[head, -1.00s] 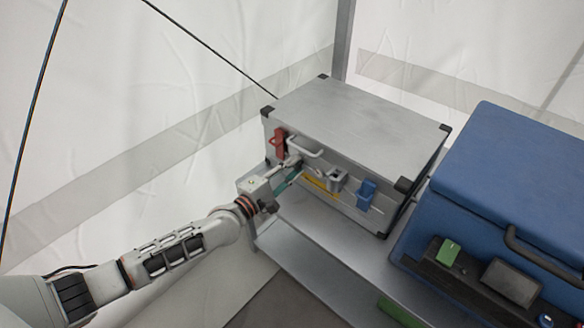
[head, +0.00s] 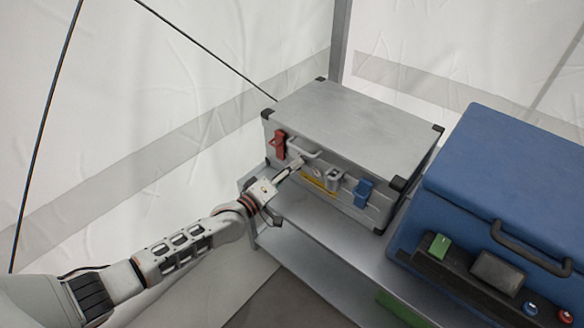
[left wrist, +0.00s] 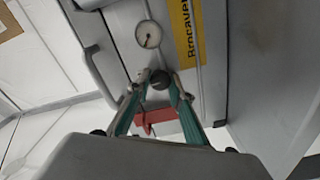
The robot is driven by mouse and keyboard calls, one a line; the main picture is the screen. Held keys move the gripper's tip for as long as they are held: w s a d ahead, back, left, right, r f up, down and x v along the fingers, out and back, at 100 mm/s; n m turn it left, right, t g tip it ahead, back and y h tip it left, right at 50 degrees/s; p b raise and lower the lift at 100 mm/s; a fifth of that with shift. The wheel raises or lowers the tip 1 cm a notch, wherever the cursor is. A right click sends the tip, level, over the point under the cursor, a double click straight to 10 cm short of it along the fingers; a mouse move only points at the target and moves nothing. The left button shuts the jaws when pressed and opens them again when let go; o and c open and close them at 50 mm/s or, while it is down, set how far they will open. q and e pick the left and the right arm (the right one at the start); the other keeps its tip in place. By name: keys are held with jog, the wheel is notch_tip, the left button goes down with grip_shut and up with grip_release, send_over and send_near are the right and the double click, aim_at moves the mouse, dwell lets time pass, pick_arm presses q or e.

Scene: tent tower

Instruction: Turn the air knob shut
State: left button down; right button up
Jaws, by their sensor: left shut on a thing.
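The air knob is a small black round knob (left wrist: 160,79) on the front of a silver case (head: 358,120). In the left wrist view it sits between the teal fingertips of my left gripper (left wrist: 159,83), which is shut on it. In the head view my left gripper (head: 292,167) reaches the case front below the handle and hides the knob. A small round white gauge (left wrist: 148,34) sits beside the knob. My right gripper is not in view.
The case front has a red latch (head: 278,145), a blue latch (head: 363,192), a grey handle (head: 302,149) and a yellow label (left wrist: 188,35). The case stands on a grey metal shelf (head: 318,228). A large blue box (head: 515,170) stands to its right.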

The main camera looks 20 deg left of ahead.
pick_arm(q)
jog(key=shift+m, duration=0.4)
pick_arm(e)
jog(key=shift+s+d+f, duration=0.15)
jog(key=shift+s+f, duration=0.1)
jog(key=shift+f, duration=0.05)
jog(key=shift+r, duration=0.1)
pick_arm(q)
jog(key=c, duration=1.8)
grip_release()
jog(key=v, duration=1.2)
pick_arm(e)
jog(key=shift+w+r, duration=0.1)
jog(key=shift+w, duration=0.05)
pick_arm(q)
jog(key=shift+r, duration=0.1)
